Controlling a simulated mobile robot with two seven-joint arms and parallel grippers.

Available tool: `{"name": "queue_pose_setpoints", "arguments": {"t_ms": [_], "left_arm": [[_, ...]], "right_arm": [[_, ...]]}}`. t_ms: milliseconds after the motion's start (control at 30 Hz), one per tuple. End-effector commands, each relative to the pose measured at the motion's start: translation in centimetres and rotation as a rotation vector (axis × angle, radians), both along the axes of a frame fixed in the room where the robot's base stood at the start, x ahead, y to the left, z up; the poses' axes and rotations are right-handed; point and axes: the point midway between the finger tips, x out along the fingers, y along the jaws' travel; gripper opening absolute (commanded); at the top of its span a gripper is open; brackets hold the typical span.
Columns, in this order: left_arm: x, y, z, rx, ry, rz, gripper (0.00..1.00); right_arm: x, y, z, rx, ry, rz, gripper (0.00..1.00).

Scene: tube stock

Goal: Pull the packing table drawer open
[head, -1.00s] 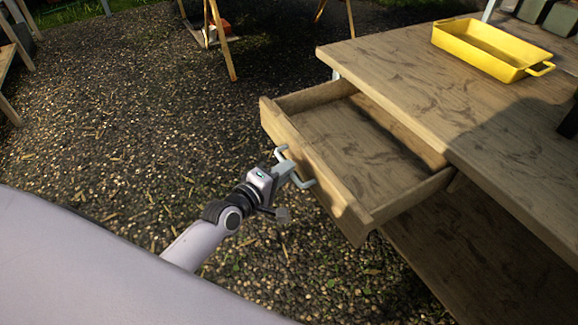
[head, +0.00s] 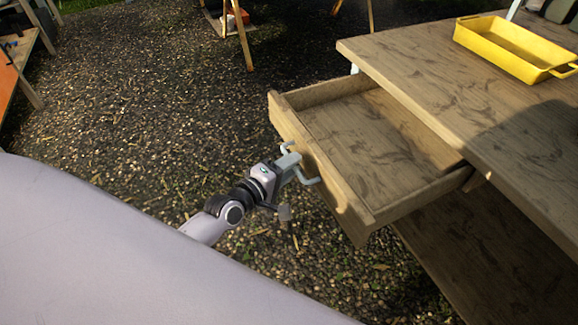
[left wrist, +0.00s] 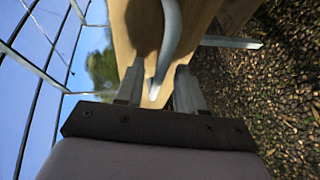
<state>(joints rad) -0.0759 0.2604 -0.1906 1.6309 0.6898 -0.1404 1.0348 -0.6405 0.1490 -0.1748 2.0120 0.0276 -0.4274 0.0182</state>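The packing table (head: 450,85) is wooden and stands at the right of the head view. Its drawer (head: 350,208) sticks well out toward the left, and the inside that shows is empty. A pale metal handle (head: 312,181) is on the drawer front; it also shows in the left wrist view (left wrist: 172,32), running between the fingers. My right gripper is in neither view.
A yellow tray (head: 508,50) sits on the table top. A lower wooden shelf (head: 475,260) shows under the drawer. Open gravel (head: 150,110) lies left of the drawer. Wooden legs (head: 240,35) of other furniture stand at the back.

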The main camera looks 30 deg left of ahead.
Motion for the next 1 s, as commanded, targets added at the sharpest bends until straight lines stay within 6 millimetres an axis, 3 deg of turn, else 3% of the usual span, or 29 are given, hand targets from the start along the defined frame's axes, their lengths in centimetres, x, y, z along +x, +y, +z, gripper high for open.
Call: {"name": "queue_pose_setpoints", "arguments": {"t_ms": [300,733,1000], "left_arm": [[-0.4,0.1,0.1,0.000,0.001,0.000,0.38],[-5.6,1.5,1.1,0.001,0.002,0.000,0.38],[-6.8,1.8,1.4,0.000,0.000,0.000,0.38]], "right_arm": [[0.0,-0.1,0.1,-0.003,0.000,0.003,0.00],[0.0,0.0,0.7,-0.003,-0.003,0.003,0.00],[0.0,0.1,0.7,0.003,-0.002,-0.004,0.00]]}}
